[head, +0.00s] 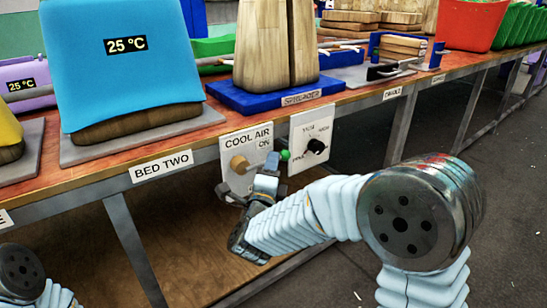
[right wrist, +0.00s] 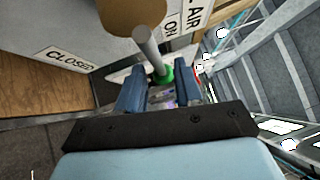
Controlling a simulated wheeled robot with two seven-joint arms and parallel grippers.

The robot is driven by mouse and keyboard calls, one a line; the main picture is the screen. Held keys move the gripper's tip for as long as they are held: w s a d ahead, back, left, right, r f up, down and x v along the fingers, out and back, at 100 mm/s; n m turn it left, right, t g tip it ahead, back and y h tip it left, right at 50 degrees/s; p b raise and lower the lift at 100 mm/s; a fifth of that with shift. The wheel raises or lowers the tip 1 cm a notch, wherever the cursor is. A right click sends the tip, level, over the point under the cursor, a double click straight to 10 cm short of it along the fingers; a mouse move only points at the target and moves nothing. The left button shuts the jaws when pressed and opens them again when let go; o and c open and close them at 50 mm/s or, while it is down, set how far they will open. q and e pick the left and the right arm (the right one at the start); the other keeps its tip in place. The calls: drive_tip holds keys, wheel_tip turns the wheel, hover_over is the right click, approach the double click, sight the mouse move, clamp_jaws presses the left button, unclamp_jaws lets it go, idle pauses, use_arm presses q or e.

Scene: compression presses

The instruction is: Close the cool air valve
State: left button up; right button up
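The cool air valve is on a white panel (head: 246,143) marked COOL AIR and ON, fixed to the bench front below BED TWO. Its round brown hub (head: 239,164) shows at the panel's middle. A lever ends in a green knob (head: 285,155) at the right, near the ON mark. In the right wrist view, the grey lever rod (right wrist: 150,48) runs to the green knob (right wrist: 164,75). My right gripper (head: 268,167) is at the lever's end; its two blue fingers stand apart, with the knob between or just beyond their tips. My left gripper is out of view.
A CLOSED label (right wrist: 69,61) shows in the right wrist view. The bench edge carries a blue-covered stack (head: 122,60) and a blue spreader base (head: 262,98). Open floor lies at the right.

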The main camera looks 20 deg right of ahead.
drive_tip(key=shift+x, duration=1.5)
clamp_jaws()
